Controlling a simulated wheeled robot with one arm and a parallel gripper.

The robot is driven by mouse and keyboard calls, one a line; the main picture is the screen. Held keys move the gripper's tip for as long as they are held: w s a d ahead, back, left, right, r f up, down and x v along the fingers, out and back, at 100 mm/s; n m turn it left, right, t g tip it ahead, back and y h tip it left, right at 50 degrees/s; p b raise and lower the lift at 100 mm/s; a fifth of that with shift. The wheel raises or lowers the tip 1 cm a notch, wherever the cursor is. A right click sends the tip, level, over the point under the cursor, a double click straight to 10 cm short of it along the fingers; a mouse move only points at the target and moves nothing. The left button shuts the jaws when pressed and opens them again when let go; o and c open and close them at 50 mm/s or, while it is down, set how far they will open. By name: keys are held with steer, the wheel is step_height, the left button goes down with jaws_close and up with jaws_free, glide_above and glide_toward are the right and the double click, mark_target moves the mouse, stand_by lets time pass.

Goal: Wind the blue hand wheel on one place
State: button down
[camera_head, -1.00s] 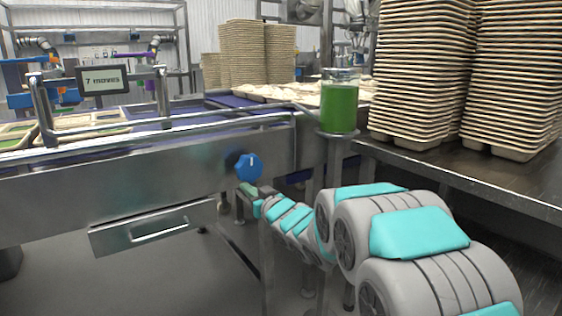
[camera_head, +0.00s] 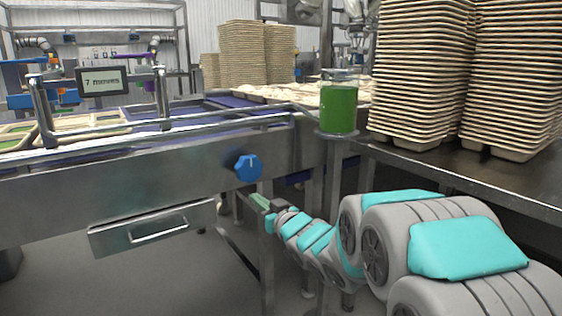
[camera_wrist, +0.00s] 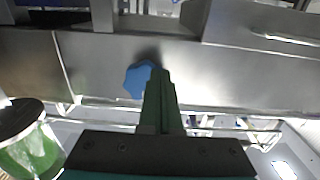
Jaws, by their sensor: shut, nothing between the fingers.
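The blue hand wheel (camera_head: 248,168) sits on the steel front panel of the conveyor, with a white mark near its top. It also shows in the wrist view (camera_wrist: 138,79), partly behind my gripper's fingers. My gripper (camera_head: 262,202) is below and slightly right of the wheel in the head view, apart from it. In the wrist view my gripper (camera_wrist: 160,78) has its green fingers together with nothing between them. A small display (camera_head: 103,81) above the conveyor reads "7 moves".
A jar of green liquid (camera_head: 339,106) stands on a small round stand (camera_head: 338,135) right of the wheel. Tall tray stacks (camera_head: 424,75) stand on the table at right. A drawer with a handle (camera_head: 155,229) is below the panel.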

mark_target(249, 169)
steer(key=w+d+r+n+b, duration=0.2)
steer(key=w+d+n+b, duration=0.1)
steer(key=d+n+b, duration=0.25)
steer(key=x, duration=0.6)
steer(key=shift+w+p, duration=0.3)
steer(key=shift+w, duration=0.15)
steer(key=shift+s+r+n, duration=0.1)
steer(key=shift+s+n, duration=0.05)
steer(key=shift+n, duration=0.1)
stand_by(0.8)
steer(key=shift+s+a+f, duration=0.1)
steer(key=shift+a+f, duration=0.05)
steer(key=shift+f, duration=0.05)
steer(key=shift+s+a+f, duration=0.3)
steer(key=shift+a+f, duration=0.15)
steer(key=shift+a, duration=0.05)
steer(key=shift+s+a+f, duration=0.1)
steer(key=shift+a, duration=0.05)
